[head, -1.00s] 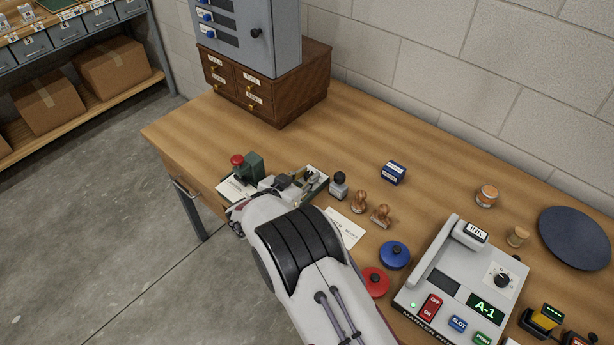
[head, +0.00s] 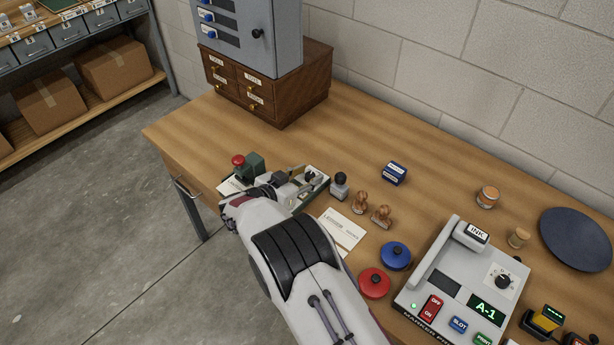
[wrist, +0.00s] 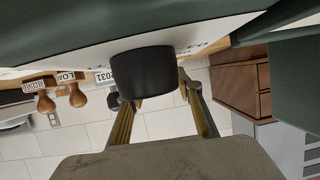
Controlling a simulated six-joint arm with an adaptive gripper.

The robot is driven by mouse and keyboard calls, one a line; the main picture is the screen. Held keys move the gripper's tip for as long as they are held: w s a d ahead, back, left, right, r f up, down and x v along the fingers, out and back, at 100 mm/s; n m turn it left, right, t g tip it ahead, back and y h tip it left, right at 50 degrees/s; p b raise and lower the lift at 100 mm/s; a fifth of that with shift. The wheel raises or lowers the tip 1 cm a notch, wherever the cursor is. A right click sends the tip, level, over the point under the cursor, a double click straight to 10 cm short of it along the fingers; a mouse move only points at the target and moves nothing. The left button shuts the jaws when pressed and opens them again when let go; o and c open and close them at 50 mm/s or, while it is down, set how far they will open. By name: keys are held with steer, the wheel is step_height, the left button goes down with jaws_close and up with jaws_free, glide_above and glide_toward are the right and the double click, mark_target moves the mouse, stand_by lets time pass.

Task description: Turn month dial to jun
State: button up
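A black round knob (wrist: 143,75) stands out from a pale, lettered face (wrist: 75,52) in the wrist view; I take it for the month dial. Its month marking cannot be read. My gripper (wrist: 156,98) has its two fingers apart, reaching up near the knob's lower edge; contact cannot be told. In the head view my gripper (head: 291,186) is at the small green-edged device (head: 322,187) at the table's left, partly hidden by my arm.
A green stand with a red knob (head: 238,160) is just left of my gripper. A small black-topped stamp (head: 339,185) and wooden stamps (head: 381,216) stand close on the right. A wooden drawer cabinet (head: 285,95) is behind; the table between is clear.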

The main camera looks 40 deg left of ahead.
steer(key=shift+s+f, duration=0.1)
stand_by(0.3)
steer(key=shift+s, duration=0.4)
steer(key=v, duration=1.1)
steer(key=shift+r, duration=0.25)
steer(key=shift+d+x, duration=0.2)
steer(key=shift+x, duration=1.95)
steer(key=shift+f, duration=0.1)
steer(key=shift+w+f, duration=0.15)
steer(key=shift+w, duration=0.25)
steer(key=shift+x, duration=3.4)
steer(key=shift+a, duration=0.1)
